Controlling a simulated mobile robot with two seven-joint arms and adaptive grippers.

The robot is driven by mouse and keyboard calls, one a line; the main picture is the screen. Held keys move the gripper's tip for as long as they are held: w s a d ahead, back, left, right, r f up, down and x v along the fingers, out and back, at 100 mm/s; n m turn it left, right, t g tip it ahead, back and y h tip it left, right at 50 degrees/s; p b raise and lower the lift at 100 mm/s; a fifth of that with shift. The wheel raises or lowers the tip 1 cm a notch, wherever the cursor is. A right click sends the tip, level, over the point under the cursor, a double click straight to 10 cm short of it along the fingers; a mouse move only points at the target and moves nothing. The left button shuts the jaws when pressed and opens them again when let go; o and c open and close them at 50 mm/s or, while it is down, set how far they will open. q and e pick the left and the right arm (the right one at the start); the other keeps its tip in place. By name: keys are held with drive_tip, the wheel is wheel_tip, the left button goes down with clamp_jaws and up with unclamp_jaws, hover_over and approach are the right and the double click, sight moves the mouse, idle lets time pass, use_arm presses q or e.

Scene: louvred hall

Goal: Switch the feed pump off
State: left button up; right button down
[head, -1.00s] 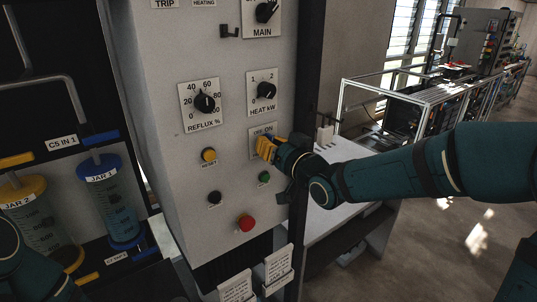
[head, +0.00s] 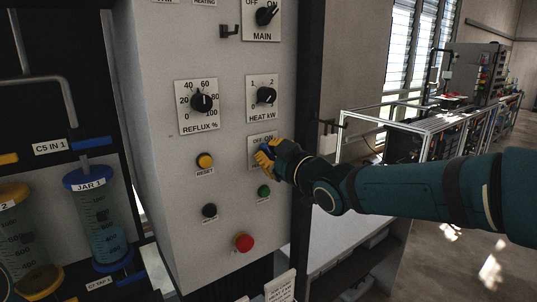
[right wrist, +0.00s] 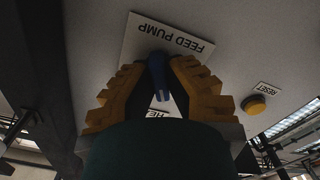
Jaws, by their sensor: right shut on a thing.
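The feed pump switch plate (head: 256,139) is a white label on the grey panel, marked OFF and ON at its top. Its FEED PUMP lettering shows upside down on the plate in the right wrist view (right wrist: 150,40). The switch has a blue knob (right wrist: 158,76). My right gripper (head: 265,158) has yellow fingers and is shut on the blue knob, one finger on each side in the right wrist view. The fingers cover much of the knob in the head view, so I cannot tell its setting. My left gripper is not in view.
The REFLUX dial (head: 201,102), HEAT dial (head: 266,96) and MAIN switch (head: 266,16) are above. The yellow RESET button (head: 205,160), green button (head: 264,191), black button (head: 209,210) and red button (head: 243,242) are close by. JAR 1 (head: 100,225) stands left.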

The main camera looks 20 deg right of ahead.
drive_tip(key=c, duration=1)
unclamp_jaws()
drive_tip(key=shift+w, duration=0.1)
drive_tip(key=shift+c, duration=0.2)
drive_tip(key=v, duration=0.7)
drive_tip(key=shift+p, duration=0.3)
drive_tip(key=v, duration=1.2)
